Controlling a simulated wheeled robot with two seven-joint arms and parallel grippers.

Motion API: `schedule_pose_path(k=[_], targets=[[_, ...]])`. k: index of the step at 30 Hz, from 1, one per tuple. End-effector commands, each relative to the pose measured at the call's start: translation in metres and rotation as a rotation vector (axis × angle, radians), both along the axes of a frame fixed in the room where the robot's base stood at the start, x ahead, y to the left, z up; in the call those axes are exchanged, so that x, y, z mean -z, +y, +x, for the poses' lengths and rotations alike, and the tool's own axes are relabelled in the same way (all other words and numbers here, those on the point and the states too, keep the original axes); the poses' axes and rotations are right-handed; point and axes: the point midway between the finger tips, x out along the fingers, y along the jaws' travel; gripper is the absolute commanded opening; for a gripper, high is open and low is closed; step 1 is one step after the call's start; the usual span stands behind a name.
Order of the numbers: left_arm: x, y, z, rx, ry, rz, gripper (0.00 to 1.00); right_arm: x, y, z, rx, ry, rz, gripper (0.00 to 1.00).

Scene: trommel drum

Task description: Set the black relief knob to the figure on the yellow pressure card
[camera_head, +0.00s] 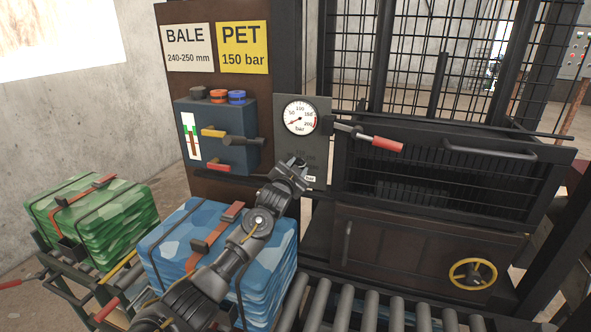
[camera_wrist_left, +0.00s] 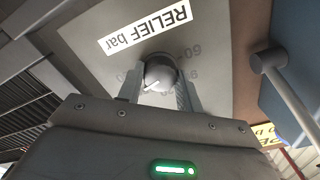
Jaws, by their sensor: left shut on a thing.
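The yellow pressure card (camera_head: 242,47) reads "PET 150 bar" on the brown panel at the upper middle of the head view. My left gripper (camera_head: 298,168) is at the grey plate below the gauge and hides the knob there. In the left wrist view the black relief knob (camera_wrist_left: 160,72) sits between the fingers of my left gripper (camera_wrist_left: 162,88), which are shut on it. A white mark on the knob points to the lower left of that view. The figures around it are faint and partly hidden. The "RELIEF bar" label (camera_wrist_left: 145,30) appears upside down. My right gripper is out of view.
The pressure gauge (camera_head: 300,117) is above my left gripper. A red-handled lever (camera_head: 385,144) sticks out to its right. Blue (camera_head: 270,285) and green (camera_head: 95,215) bales lie below my arm and at left.

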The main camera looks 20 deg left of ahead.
Motion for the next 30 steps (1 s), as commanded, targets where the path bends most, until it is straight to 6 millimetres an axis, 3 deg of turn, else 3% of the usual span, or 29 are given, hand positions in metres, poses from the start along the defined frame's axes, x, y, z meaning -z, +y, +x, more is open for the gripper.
schedule_pose_path(k=[15,30], targets=[[0.0014,0.0,-0.0002,0.0,0.024,-0.342,0.13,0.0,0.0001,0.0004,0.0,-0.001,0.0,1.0],[0.0017,-0.0004,-0.0002,0.0,0.029,-0.411,0.13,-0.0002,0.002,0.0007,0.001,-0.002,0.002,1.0]])
